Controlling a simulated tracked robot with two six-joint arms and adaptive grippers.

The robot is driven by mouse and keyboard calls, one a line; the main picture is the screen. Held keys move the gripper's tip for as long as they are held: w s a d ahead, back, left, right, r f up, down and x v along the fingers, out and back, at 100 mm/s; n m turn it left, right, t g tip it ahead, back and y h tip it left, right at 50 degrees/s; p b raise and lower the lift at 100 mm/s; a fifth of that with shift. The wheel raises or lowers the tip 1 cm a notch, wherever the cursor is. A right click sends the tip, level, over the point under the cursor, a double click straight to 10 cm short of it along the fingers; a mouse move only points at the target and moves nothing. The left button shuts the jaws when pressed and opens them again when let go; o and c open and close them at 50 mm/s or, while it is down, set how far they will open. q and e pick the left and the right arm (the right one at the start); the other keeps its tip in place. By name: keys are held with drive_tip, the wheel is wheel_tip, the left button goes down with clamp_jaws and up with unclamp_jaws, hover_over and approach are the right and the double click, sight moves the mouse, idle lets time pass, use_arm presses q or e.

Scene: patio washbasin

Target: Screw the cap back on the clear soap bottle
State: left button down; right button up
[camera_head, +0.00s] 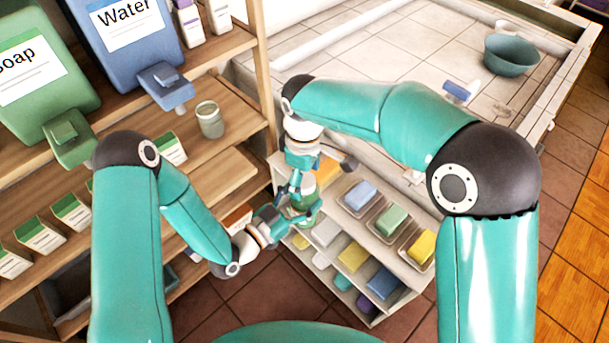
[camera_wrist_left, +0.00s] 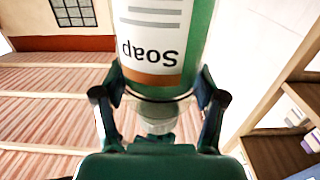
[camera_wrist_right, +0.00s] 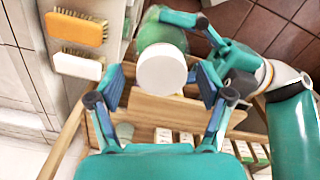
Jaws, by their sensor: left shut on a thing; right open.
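The soap bottle (camera_head: 306,197) is green and see-through and stands in my left gripper (camera_head: 291,210) above the small shelf. In the left wrist view its "Soap" label (camera_wrist_left: 155,45) appears upside down, and the fingers of my left gripper (camera_wrist_left: 160,110) are shut on the bottle from both sides. In the right wrist view, a round white cap (camera_wrist_right: 162,69) is seen end-on at the bottle's top, in front of the green body (camera_wrist_right: 160,32). My right gripper (camera_wrist_right: 155,95) is open, with fingers apart on either side of the cap. Whether the cap's thread is engaged is hidden.
A wooden rack at left holds a green soap dispenser (camera_head: 38,75), a blue water dispenser (camera_head: 125,35) and a small cup (camera_head: 210,120). A white shelf holds coloured soap bars (camera_head: 391,219). Brushes (camera_wrist_right: 77,29) lie nearby. A teal bowl (camera_head: 511,55) sits on the tiled basin.

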wheel_tip(320, 180, up, 12)
idle(0.6)
drive_tip(key=shift+f, duration=0.1)
idle(0.4)
drive_tip(key=s+d+f+m+g, duration=0.1)
drive_tip(key=s+d+f+m, duration=0.15)
drive_tip(key=f, duration=0.65)
drive_tip(key=s+d+f+m+g+y, duration=0.1)
drive_tip(key=s+d+f+g, duration=0.2)
drive_tip(key=f, duration=0.5)
drive_tip(key=s+d+f+m, duration=0.2)
drive_tip(key=s+d+f, duration=0.15)
drive_tip(key=f, duration=0.55)
drive_tip(key=s+d+f+m+t+y, duration=0.3)
drive_tip(key=s+d+f+m+t, duration=0.1)
drive_tip(key=s+d+f+m, duration=0.3)
wheel_tip(320, 180, down, 3)
drive_tip(key=s+m, duration=0.2)
drive_tip(key=m, duration=0.1)
drive_tip(key=shift+s+d+f+t, duration=0.15)
drive_tip(key=shift+s+t, duration=0.05)
drive_tip(key=shift+t, duration=0.1)
